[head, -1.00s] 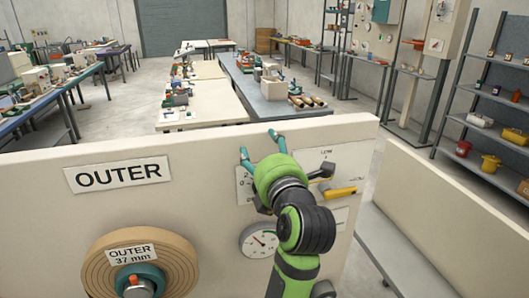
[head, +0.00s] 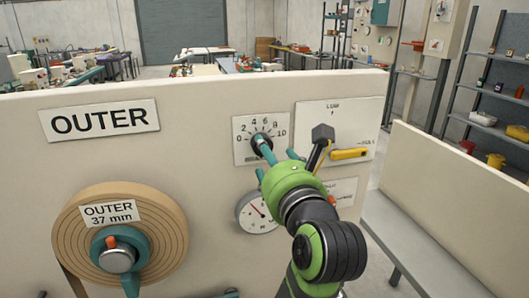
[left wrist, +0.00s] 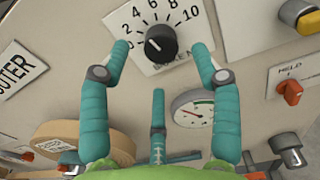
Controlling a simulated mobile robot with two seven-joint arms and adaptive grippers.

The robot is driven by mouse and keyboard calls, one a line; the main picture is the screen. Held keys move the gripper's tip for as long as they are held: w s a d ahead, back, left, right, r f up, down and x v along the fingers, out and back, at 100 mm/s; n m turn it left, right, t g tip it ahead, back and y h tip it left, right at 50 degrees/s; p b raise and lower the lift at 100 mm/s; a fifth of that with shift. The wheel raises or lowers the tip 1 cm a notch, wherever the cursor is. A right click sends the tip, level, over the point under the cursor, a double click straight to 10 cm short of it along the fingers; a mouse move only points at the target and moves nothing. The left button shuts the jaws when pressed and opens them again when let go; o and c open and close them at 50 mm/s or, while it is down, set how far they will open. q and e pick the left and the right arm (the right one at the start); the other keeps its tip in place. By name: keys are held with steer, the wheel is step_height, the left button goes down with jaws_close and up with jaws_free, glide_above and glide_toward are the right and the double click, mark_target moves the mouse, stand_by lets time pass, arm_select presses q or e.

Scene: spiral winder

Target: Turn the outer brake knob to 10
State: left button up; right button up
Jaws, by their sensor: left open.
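The outer brake knob (head: 260,138) is a dark round knob on a white scale plate (head: 241,152) marked up to 10, on the cream panel. It also shows in the left wrist view (left wrist: 160,42), where the direction of its pointer is hard to tell. My left gripper (head: 277,149) is open in front of the plate. In the left wrist view its teal fingers (left wrist: 161,48) stand either side of the knob, with visible gaps. In the head view one finger partly covers the knob. My right gripper is not in view.
A round gauge (head: 254,213) sits below the plate. A black lever (head: 322,134) and yellow handle (head: 349,154) are close on the right. An OUTER sign (head: 100,120) and a tape roll (head: 172,235) are at left. A red knob (left wrist: 290,90) shows in the wrist view.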

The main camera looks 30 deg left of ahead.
arm_select(q)
steer(key=p+x, duration=0.1)
steer(key=x, duration=0.4)
steer(key=shift+w+a+p, duration=0.15)
steer(key=shift+p, duration=0.15)
steer(key=c, duration=1.1)
